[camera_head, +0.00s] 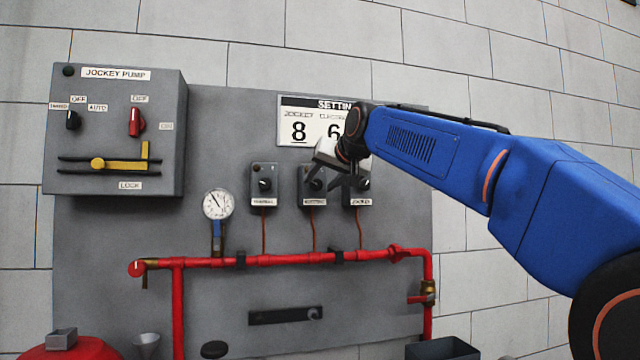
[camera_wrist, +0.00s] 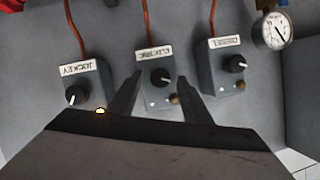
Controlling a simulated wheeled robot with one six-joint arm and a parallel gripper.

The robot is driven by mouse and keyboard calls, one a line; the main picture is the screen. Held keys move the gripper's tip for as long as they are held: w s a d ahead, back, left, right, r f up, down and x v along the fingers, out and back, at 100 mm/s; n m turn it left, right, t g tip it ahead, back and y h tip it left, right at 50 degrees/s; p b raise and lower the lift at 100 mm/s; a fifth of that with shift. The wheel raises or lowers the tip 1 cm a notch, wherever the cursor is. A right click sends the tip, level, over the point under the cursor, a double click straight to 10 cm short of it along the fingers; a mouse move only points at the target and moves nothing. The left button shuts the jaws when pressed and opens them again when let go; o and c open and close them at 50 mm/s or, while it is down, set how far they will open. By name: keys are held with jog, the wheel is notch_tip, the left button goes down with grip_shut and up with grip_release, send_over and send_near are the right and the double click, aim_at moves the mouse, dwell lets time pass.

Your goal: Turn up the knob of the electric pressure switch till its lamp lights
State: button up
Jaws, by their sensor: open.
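The electric pressure switch (camera_head: 312,201) is the middle of three small grey boxes on the panel. In the wrist view its label reads upside down, and its black knob (camera_wrist: 161,77) with a white pointer shows between my fingers. Its brownish lamp (camera_wrist: 175,99) looks unlit. My gripper (camera_wrist: 160,76) is open, one finger on each side of the knob. I cannot tell whether they touch it. In the head view my gripper (camera_head: 330,179) is in front of the panel between the electric and jockey switches, hiding part of both.
The diesel switch (camera_wrist: 226,76) and the jockey switch (camera_wrist: 78,82) flank the electric one. A yellow lamp (camera_wrist: 100,111) glows at the jockey switch. A setting board (camera_head: 300,112) hangs above, partly hidden by my arm. A gauge (camera_head: 217,204) and a red pipe (camera_head: 290,259) are nearby.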

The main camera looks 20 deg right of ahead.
jog(key=v, duration=1.6)
jog(key=shift+c, duration=0.2)
jog(key=w+a+f, duration=0.1)
jog(key=w+f, duration=0.1)
jog(key=w, duration=0.3)
jog(key=w+a+f+n+h, duration=0.1)
jog(key=w+f, duration=0.1)
jog(key=w, duration=0.3)
jog(key=w+a+f+n+h, duration=0.1)
jog(key=w+f, duration=0.1)
jog(key=w, duration=0.4)
jog(key=shift+f, duration=0.1)
dwell(0.4)
jog(key=c, duration=1)
jog(key=shift+d, duration=0.1)
